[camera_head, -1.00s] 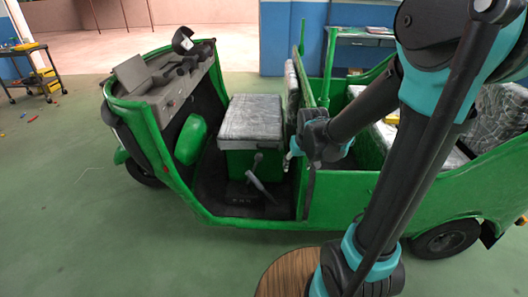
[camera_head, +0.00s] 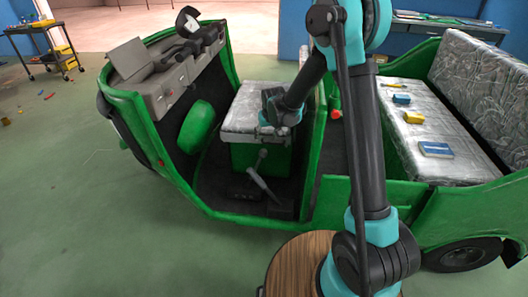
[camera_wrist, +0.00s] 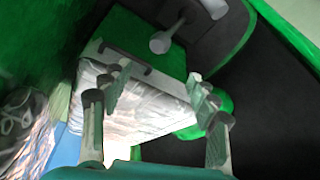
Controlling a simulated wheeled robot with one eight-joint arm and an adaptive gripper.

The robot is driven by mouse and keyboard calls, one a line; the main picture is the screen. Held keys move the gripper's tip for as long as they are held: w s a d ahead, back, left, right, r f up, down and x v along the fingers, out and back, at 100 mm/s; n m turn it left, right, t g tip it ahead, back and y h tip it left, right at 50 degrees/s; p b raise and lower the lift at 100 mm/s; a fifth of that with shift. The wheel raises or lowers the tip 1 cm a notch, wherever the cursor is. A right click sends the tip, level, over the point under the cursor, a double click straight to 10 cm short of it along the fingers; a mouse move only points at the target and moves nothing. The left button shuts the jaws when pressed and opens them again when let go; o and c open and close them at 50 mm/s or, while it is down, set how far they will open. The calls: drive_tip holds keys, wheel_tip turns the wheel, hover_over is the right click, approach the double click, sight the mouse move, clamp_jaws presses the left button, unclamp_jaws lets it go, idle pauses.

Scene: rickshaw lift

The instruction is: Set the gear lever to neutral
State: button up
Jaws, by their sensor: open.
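Two levers rise from the dark cab floor in front of the driver's seat. One is a thin lever with a round knob (camera_head: 263,153), which also shows near the top of the wrist view (camera_wrist: 160,43). Beside it is a thicker grey lever (camera_head: 262,186), partly visible in the wrist view (camera_wrist: 214,8). I cannot tell for sure which is the gear lever or what position it is in. My gripper (camera_head: 270,123) is over the driver's seat, above and apart from both levers. In the wrist view its fingers (camera_wrist: 157,92) are spread with nothing between them.
The grey driver's seat (camera_head: 240,108) on its green base is under my gripper. The green cab wall (camera_head: 150,140) and dashboard (camera_head: 165,75) stand to the left. A rear bench (camera_head: 420,115) holds several small items. A round wooden-topped stand (camera_head: 300,262) is at the front.

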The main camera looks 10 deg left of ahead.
sight(263, 150)
drive_tip(key=x, duration=1.6)
clamp_jaws()
